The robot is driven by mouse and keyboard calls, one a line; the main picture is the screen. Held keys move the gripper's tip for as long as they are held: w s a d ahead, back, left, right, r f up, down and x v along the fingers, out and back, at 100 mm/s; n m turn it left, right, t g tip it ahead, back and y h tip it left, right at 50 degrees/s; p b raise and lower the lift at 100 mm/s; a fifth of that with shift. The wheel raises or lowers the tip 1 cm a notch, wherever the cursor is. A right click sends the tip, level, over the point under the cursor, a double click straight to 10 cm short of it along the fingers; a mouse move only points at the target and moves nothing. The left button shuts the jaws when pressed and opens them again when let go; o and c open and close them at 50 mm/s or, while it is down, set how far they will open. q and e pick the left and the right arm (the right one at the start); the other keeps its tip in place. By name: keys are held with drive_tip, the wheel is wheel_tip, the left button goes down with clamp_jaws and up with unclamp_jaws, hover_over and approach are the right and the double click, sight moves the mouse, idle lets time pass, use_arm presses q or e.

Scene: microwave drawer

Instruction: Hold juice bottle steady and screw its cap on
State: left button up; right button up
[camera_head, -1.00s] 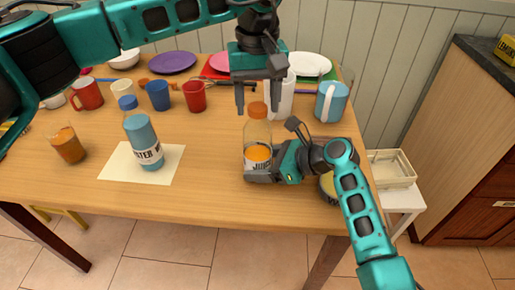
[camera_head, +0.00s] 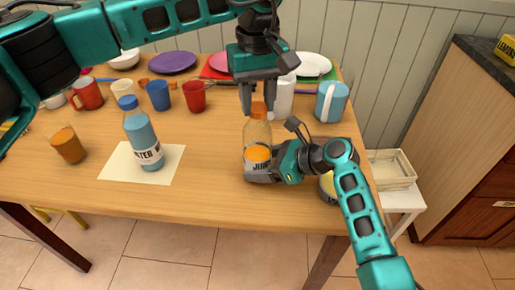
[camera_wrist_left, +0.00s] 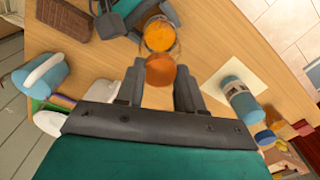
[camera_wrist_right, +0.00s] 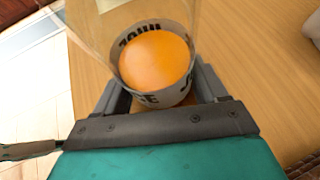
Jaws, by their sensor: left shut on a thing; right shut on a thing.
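The juice bottle (camera_head: 257,136) is clear, with orange juice low inside and a white label. It stands upright near the table's front right part. Its orange cap (camera_head: 259,108) sits at the bottle's mouth; how far it is threaded I cannot tell. My left gripper (camera_head: 258,104) points straight down from above, its fingers shut on the cap. The cap also shows between the fingers in the left wrist view (camera_wrist_left: 160,71). My right gripper (camera_head: 262,172) comes in from the right, shut around the lower bottle at the label (camera_wrist_right: 172,96).
A blue water bottle (camera_head: 141,135) stands on a cream mat (camera_head: 115,165) at left, beside a glass of orange drink (camera_head: 68,145). Several mugs and plates line the back. A light blue mug (camera_head: 330,103) stands behind right. The table between the two bottles is clear.

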use_arm(q)
drive_tip(key=m, duration=0.6)
clamp_jaws()
drive_tip(key=m, duration=0.7)
drive_tip(key=shift+m, duration=0.4)
drive_tip(key=o, duration=1.1)
unclamp_jaws()
drive_tip(key=shift+c, duration=0.2)
drive_tip(key=n, duration=0.6)
drive_tip(key=shift+n, duration=0.3)
drive_tip(key=n, duration=0.7)
drive_tip(key=shift+c, duration=0.5)
